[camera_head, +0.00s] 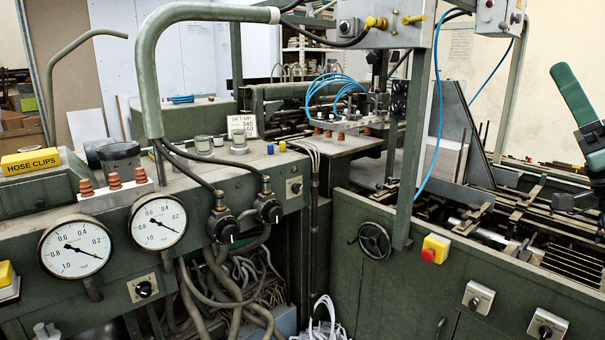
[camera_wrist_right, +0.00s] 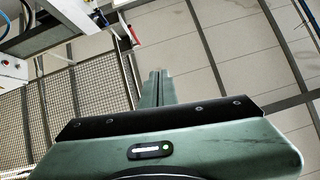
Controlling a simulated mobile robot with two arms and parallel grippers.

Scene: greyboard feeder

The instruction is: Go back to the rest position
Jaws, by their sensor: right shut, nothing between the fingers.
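My right gripper (camera_head: 567,80) is raised at the right edge of the head view, its green fingers pointing up and to the left. It is in the air in front of the machine's right part and appears to touch nothing. My left gripper is not in view.
A green machine bench with two pressure gauges (camera_head: 76,248) (camera_head: 158,221) stands at left. A yellow hose clips box (camera_head: 31,162) lies on it. A handwheel (camera_head: 374,242) and a red stop button (camera_head: 430,254) are on the right cabinet. A metal grating (camera_wrist_right: 85,98) shows in the wrist view.

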